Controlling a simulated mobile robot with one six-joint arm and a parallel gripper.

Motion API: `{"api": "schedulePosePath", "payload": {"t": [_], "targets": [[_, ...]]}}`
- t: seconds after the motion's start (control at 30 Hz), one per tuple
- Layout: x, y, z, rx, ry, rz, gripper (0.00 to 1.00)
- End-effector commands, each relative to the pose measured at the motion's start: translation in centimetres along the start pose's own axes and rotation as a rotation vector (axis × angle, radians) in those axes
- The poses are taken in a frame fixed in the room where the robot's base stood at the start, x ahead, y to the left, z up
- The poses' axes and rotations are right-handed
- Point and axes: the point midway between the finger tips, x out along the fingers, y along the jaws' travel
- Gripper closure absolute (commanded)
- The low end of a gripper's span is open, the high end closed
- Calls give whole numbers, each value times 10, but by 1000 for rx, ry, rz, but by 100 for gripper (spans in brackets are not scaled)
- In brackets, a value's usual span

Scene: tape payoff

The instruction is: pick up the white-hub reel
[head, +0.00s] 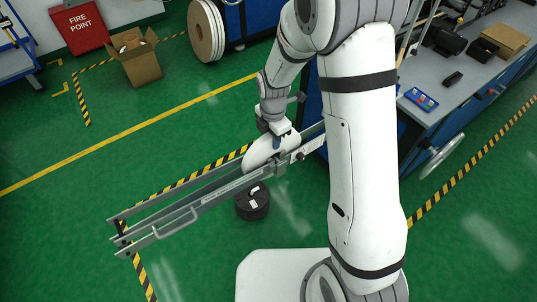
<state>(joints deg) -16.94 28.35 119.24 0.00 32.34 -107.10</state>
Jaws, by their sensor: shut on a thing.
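My gripper (277,141) points down at the middle of the picture, just above a long grey metal rail frame. It is shut at the upper right edge of a pale, round, disc-like reel (258,153). The reel stands tilted behind the rails, which hide its lower part. I cannot make out its hub, so I cannot confirm that it is the white-hub reel. The fingertips are small here, and the exact grip is hard to see. The rail frame (190,205) runs from lower left to upper right.
A black round object (251,207) with a white mark sits below the rails. A workbench (445,105) with small items stands at the right. A cardboard box (140,66), a red fire-point box (80,28) and a large cable drum (205,30) stand behind. Green floor at left is clear.

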Motion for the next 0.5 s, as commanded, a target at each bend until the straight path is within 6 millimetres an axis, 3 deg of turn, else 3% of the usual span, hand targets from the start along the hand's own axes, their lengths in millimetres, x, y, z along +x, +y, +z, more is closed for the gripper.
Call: {"api": "schedulePosePath", "payload": {"t": [0.27, 0.5], "targets": [[0, -1, 0, 0, 1, -2, 100], [0, -1, 0, -1, 1, -2, 100]]}}
